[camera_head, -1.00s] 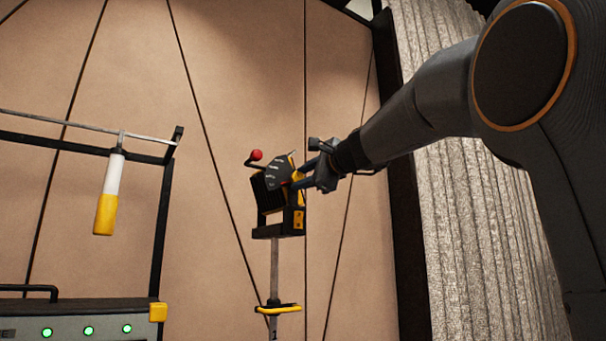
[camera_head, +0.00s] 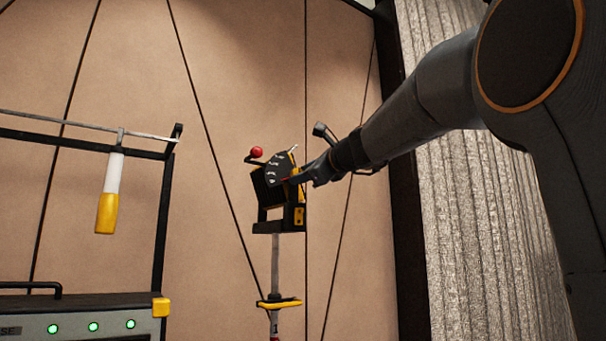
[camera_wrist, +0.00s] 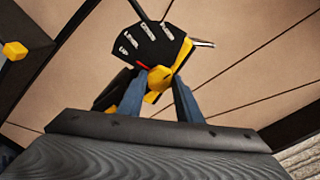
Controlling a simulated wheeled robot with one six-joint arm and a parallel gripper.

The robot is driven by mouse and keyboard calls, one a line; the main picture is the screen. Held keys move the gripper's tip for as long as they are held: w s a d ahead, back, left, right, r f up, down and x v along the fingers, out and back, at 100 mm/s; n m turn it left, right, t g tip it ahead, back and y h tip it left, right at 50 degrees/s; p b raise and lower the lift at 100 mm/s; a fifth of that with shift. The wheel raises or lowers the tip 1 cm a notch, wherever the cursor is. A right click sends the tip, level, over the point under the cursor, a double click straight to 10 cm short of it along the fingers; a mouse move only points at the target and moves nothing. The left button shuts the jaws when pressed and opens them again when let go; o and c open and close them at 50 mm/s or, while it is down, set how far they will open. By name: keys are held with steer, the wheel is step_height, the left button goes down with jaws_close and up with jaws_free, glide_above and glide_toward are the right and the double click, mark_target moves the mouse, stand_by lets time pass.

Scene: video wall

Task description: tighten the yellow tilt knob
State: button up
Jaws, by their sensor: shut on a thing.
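The yellow tilt knob (camera_wrist: 158,80) sits between my two blue-grey fingers in the wrist view, in front of the black dial plate. My gripper (camera_wrist: 158,92) is shut on it. In the head view my gripper (camera_head: 304,176) reaches the right side of the black and yellow tilt head (camera_head: 273,197) and hides the knob. The dial plate (camera_wrist: 143,44) carries white marks, and a red pointer shows near the knob in the wrist view. The head stands on a grey pole, with a red ball handle (camera_head: 257,152) at its upper left.
A yellow collar (camera_head: 279,303) rings the pole below the head. At left are a black frame with a hanging white and yellow handle (camera_head: 109,194) and a case (camera_head: 75,318) with green lights. A beige panelled wall stands behind; a grey corrugated surface is at right.

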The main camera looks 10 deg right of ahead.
steer(key=o, duration=1)
steer(key=shift+o, duration=0.2)
steer(key=b+v, duration=0.2)
steer(key=v, duration=0.5)
steer(key=shift+s, duration=0.35)
